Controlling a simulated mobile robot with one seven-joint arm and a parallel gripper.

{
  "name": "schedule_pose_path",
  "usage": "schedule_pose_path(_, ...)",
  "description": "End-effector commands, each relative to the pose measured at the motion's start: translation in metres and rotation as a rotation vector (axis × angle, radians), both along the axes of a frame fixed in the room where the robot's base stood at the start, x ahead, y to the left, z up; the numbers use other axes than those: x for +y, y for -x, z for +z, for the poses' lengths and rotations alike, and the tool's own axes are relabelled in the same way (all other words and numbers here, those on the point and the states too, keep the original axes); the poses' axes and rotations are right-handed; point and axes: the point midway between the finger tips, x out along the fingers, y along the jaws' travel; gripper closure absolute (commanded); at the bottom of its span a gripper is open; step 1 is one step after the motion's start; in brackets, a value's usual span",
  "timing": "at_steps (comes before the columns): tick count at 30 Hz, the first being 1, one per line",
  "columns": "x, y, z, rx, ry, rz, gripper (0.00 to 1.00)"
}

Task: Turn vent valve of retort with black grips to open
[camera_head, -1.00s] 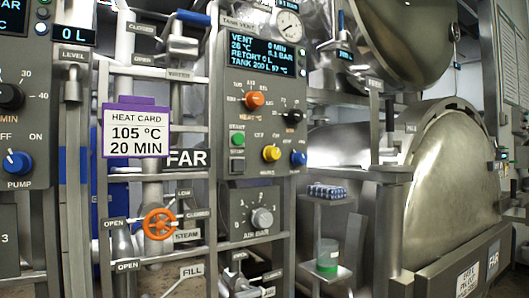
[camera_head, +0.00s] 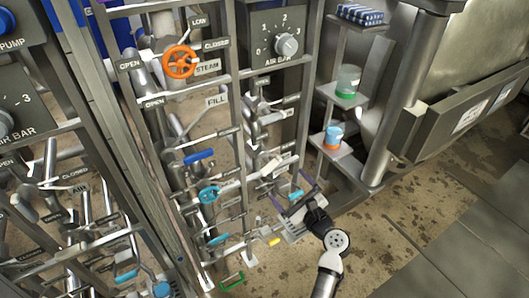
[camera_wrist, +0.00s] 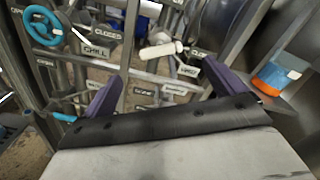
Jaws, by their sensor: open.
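My gripper (camera_head: 293,194) reaches low in front of the far pipe rack, its two purple fingers spread with nothing held. It also shows in the wrist view (camera_wrist: 165,88). Ahead of the fingers in the wrist view is a pale lever handle (camera_wrist: 160,50) on the pipework, apart from them. A small tag (camera_wrist: 187,70) beside it is too blurred to read for sure. The retort (camera_head: 465,55) shows only in part at the upper right of the head view. I cannot make out black grips or tell which valve is its vent.
A blue handwheel (camera_head: 209,194) and an orange steam handwheel (camera_head: 179,62) are on the rack. A blue-and-orange jar (camera_head: 333,137) stands on a shelf right of the rack, close to my gripper. The floor (camera_head: 440,200) at right is clear.

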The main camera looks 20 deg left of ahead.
Motion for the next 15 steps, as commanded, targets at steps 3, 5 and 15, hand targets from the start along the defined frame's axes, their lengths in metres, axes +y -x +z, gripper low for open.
schedule_pose_path(3, 0.014, -0.011, 0.001, -0.002, 0.000, 0.002, 0.05)
schedule_pose_path(5, 0.024, -0.017, 0.002, -0.003, 0.002, 0.004, 0.05)
schedule_pose_path(15, 0.080, -0.061, 0.002, -0.004, 0.002, 0.000, 0.05)
